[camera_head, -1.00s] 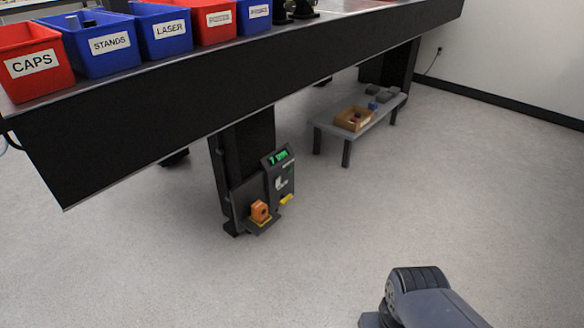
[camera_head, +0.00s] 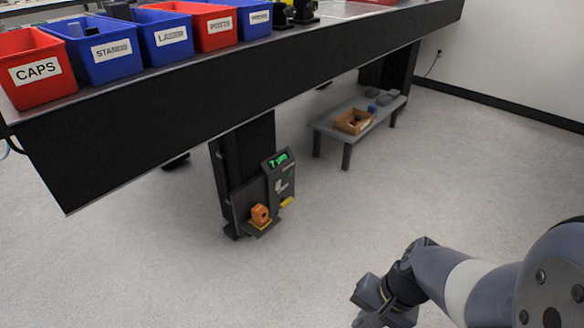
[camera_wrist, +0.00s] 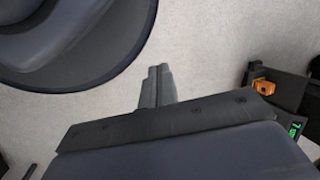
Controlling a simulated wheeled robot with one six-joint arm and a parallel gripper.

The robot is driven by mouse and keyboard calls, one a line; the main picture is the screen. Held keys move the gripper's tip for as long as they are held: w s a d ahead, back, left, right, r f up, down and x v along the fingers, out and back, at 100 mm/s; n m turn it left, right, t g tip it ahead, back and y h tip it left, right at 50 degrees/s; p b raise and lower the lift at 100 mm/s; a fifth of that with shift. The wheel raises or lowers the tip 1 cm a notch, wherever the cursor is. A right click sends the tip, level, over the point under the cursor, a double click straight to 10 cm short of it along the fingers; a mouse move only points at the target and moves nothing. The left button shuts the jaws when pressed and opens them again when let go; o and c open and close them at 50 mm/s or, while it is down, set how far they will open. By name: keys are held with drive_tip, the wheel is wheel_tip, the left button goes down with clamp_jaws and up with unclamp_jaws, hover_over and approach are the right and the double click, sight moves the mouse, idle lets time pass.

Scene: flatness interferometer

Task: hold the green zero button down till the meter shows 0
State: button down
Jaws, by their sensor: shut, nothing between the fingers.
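My gripper (camera_head: 368,307) is at the lower right in the head view, well apart from the meter, over bare floor. In the wrist view my gripper (camera_wrist: 157,75) has its fingers together, with nothing between them.
An orange block (camera_head: 260,214) sits on a small ledge beside the meter; it also shows in the wrist view (camera_wrist: 263,87). The black bench (camera_head: 200,115) overhangs the meter. A low grey table (camera_head: 350,133) stands behind. The floor between my gripper and the meter is clear.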

drive_tip(key=w+d+f+m+t+y+p, duration=0.1)
drive_tip(key=w+d+f+m+t, duration=0.25)
drive_tip(key=w+d+m, duration=0.45)
drive_tip(key=w+d+f+m+t+y+p, duration=0.1)
drive_tip(key=w+d+f+m+t+y, duration=0.3)
drive_tip(key=w+m, duration=0.6)
drive_tip(key=s+d+f+m+t+h+p, duration=0.1)
drive_tip(key=d+f+m+h, duration=0.4)
drive_tip(key=d, duration=0.6)
drive_tip(key=s+d+f+m+t+h, duration=0.2)
drive_tip(key=d+f+m+h, duration=0.3)
drive_tip(key=d+f+m, duration=0.3)
drive_tip(key=s+d+m, duration=0.1)
drive_tip(key=d, duration=0.1)
drive_tip(key=shift+s+d+f+h+p, duration=0.15)
drive_tip(key=shift+d+f+h+p, duration=0.15)
drive_tip(key=shift+d+f+p, duration=0.05)
